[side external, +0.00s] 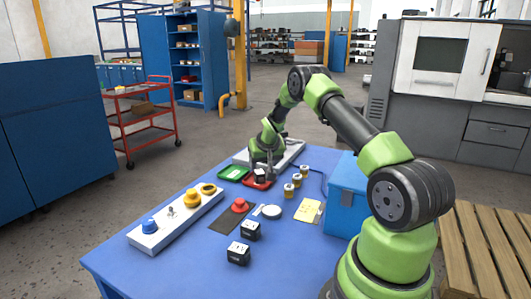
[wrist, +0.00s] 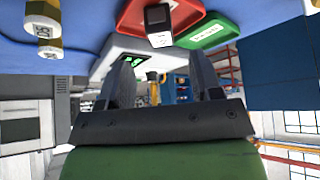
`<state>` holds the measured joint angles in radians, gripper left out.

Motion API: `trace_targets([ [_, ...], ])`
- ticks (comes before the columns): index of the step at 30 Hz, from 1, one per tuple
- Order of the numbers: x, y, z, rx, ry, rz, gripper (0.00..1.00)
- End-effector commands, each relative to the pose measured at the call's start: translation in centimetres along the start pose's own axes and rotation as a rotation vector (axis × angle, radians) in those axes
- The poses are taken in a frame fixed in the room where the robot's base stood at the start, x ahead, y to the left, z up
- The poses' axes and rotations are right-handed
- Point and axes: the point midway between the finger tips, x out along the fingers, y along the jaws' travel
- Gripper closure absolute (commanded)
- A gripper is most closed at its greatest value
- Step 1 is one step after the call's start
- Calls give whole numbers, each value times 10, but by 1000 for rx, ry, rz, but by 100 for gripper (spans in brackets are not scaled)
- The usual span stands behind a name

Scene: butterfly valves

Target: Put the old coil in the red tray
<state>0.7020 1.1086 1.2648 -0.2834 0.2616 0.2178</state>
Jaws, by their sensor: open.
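A black coil with a white label face (wrist: 158,22) sits in the red tray (wrist: 186,12), upright as far as I can see. In the side view the coil (side external: 260,174) is small and partly covered by my gripper, and the red tray (side external: 257,185) lies at the far side of the blue table. My gripper (side external: 262,166) is right above the coil. In the wrist view my gripper (wrist: 160,60) is open, its fingers wide apart with nothing between them, and the coil appears just beyond the fingertips. Two similar black coils (side external: 250,230) (side external: 238,253) stand on the near table.
The green tray (side external: 233,172) is left of the red one. A grey panel with blue and yellow knobs (side external: 172,222), a red knob (side external: 239,205), a white disc (side external: 271,212), brass-coloured cylinders (side external: 289,191) and a blue box (side external: 345,195) stand around.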

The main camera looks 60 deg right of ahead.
Motion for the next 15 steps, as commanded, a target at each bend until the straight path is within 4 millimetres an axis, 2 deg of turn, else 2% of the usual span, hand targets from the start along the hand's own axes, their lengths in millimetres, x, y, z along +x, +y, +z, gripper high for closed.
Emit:
trace_targets([
  [3, -22, 0, -1, 0, 3, -1, 41],
  [11, -49, 0, 0, 0, 2, 0, 41],
  [14, -61, -6, -3, -5, 5, -7, 41],
  [15, -70, -12, -5, -8, 8, -13, 41],
])
